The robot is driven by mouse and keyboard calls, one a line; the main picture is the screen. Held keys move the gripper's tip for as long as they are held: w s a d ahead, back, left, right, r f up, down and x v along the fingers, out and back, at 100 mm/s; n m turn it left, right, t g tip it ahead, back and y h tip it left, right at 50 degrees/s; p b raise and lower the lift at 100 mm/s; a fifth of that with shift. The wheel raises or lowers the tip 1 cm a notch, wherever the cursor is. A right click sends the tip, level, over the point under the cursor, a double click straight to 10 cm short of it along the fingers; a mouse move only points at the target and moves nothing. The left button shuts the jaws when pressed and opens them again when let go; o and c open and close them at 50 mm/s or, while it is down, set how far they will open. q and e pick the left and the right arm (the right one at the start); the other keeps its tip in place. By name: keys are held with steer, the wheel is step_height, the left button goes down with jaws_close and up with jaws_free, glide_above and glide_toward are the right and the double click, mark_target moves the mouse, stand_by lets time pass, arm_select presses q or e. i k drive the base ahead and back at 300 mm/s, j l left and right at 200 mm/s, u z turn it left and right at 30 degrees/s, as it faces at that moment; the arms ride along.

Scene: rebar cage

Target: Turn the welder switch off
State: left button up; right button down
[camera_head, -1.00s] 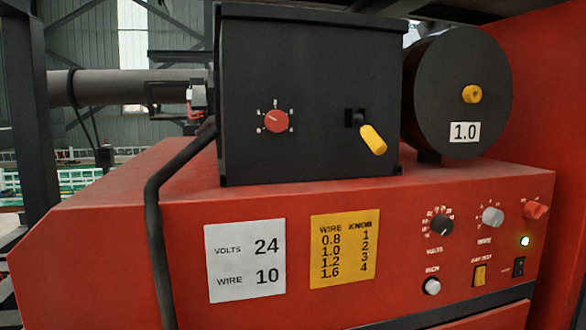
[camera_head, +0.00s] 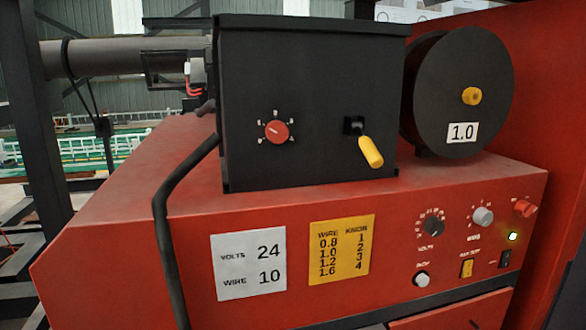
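The red welder (camera_head: 130,240) fills the lower part of the head view. On the right of its front panel is a small black rocker switch (camera_head: 505,259), below a lit yellow-green lamp (camera_head: 513,236). The switch is too small to tell which side is pressed. Left of it is a yellow gas-test switch (camera_head: 467,268). A red knob (camera_head: 525,208) sits above the lamp. Neither of my grippers shows in this view.
A black volts knob (camera_head: 433,226), a grey wire knob (camera_head: 483,216) and a white knob (camera_head: 422,279) are on the panel. A black feeder box (camera_head: 310,110) with a yellow handle (camera_head: 370,151) and a spool (camera_head: 462,65) sit on top. A black cable (camera_head: 160,215) hangs in front.

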mark_target(523, 208)
steer(key=z, duration=1.25)
